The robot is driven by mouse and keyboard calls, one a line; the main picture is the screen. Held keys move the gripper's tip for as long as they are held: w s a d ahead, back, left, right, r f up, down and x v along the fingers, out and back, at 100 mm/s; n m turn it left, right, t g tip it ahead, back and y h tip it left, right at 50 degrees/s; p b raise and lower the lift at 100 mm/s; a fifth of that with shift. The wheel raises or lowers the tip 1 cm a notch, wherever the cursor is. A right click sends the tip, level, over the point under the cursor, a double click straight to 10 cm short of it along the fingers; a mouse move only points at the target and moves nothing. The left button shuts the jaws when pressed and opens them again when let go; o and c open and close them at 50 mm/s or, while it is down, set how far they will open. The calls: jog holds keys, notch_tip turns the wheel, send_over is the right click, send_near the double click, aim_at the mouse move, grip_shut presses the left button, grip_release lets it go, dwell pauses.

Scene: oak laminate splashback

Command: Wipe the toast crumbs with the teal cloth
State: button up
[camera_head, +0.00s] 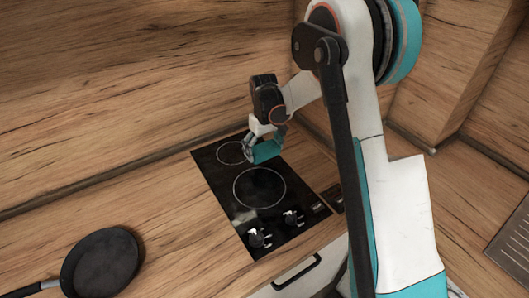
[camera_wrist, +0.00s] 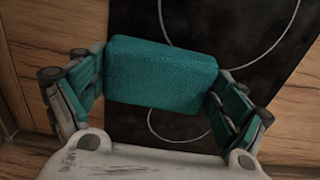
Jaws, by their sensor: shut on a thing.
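The teal cloth (camera_head: 266,151) is a thick, block-like pad held at the far end of the black cooktop. In the wrist view the cloth (camera_wrist: 160,73) spans the space between the two fingers. My gripper (camera_head: 263,140) is shut on it from both sides, and the cooktop shows behind it (camera_wrist: 210,20). I cannot tell whether the cloth touches the glass. No toast crumbs can be made out. A faint pale patch (camera_head: 245,215) shows on the cooktop near the knobs; I cannot tell whether it is crumbs or a reflection.
A dark frying pan (camera_head: 104,263) sits on the wooden counter (camera_head: 150,220) at lower left. A wooden splashback (camera_head: 120,90) rises behind. The counter between pan and cooktop is clear.

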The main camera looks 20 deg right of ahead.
jog(key=shift+s+r+p, duration=0.1)
jog(key=shift+r+p, duration=0.6)
jog(key=shift+r, duration=1.05)
